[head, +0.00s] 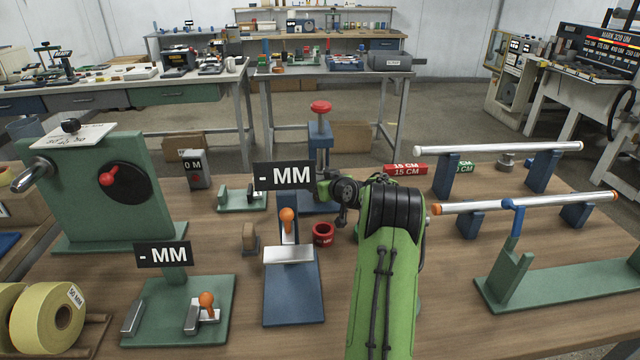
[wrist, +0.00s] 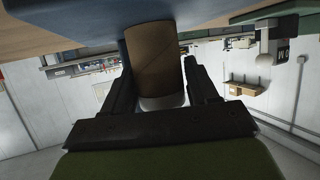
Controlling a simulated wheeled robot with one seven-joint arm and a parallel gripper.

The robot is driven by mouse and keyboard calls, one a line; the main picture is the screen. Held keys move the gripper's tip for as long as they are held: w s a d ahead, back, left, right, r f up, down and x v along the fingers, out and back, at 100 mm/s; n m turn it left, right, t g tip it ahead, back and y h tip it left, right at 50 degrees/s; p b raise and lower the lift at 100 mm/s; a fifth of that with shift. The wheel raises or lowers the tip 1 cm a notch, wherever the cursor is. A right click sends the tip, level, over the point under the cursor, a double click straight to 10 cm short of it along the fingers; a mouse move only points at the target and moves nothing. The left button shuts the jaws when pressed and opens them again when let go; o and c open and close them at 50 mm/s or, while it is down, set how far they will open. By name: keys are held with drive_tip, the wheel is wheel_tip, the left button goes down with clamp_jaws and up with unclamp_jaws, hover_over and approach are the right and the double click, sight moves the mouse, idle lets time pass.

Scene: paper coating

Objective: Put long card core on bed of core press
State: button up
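The blue core press (head: 320,140) with a red knob on top stands near the table's middle. Part of its blue base shows behind the display sign. A brown card core (wrist: 153,55) sits lengthwise between the two fingers of my gripper (wrist: 156,72) in the wrist view, with both fingers against its sides. A blue surface (wrist: 190,14) lies close to the core's far end; I cannot tell whether they touch. In the head view my gripper (head: 337,190) is beside the press, and the held core is hidden. A short brown core (head: 249,236) stands on the table.
A blue gauge (head: 292,293) with an orange knob and a red ring (head: 323,235) are close to my arm. A green gauge (head: 178,315) and a large green crank stand (head: 105,195) are left. Rods on blue supports (head: 525,203) are right. Some bare table lies between.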

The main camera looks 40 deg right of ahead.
drive_tip(key=o, duration=0.3)
drive_tip(key=shift+o, duration=0.2)
drive_tip(key=shift+r, duration=0.15)
drive_tip(key=v, duration=1.2)
drive_tip(key=shift+p, duration=0.45)
